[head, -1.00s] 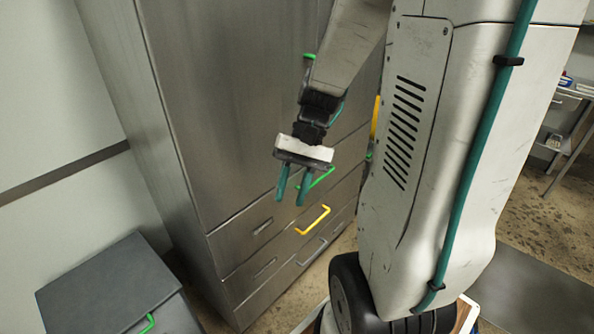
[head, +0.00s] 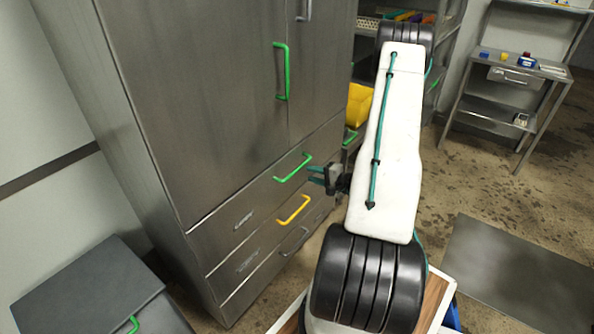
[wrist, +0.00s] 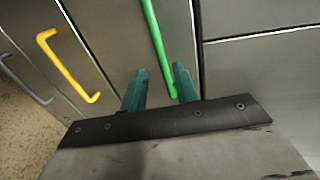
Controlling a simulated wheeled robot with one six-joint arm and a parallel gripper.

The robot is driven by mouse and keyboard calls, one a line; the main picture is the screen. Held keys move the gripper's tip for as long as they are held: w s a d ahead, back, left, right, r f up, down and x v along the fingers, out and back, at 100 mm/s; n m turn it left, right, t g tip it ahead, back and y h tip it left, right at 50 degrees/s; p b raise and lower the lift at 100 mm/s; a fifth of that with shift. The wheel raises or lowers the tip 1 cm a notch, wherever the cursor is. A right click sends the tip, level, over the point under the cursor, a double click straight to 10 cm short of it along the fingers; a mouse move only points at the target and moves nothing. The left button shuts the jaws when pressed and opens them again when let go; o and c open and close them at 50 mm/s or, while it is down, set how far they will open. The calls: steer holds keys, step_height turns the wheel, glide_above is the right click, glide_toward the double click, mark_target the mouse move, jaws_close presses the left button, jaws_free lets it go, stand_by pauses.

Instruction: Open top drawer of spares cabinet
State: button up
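The spares cabinet (head: 185,110) is a tall grey metal cabinet with upper doors and a stack of drawers below. Its top drawer (head: 225,214) is shut and has a green bar handle (head: 293,167). My gripper (head: 316,176) has teal fingers and is just to the right of that handle in the head view. In the wrist view my gripper (wrist: 158,85) is open, with a gap between the fingertips. The green handle (wrist: 157,45) runs down the picture, its lower end between the fingertips. I cannot tell whether the fingers touch it.
Below are drawers with a yellow handle (head: 293,210) and a grey handle (head: 294,241). A green door handle (head: 281,70) stands above. A low grey cabinet (head: 85,285) is at left front. A side table (head: 515,85) stands at back right, with open floor before it.

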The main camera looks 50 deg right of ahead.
mark_target(298, 170)
steer(key=x, duration=0.7)
steer(key=shift+w, duration=0.4)
jaws_close()
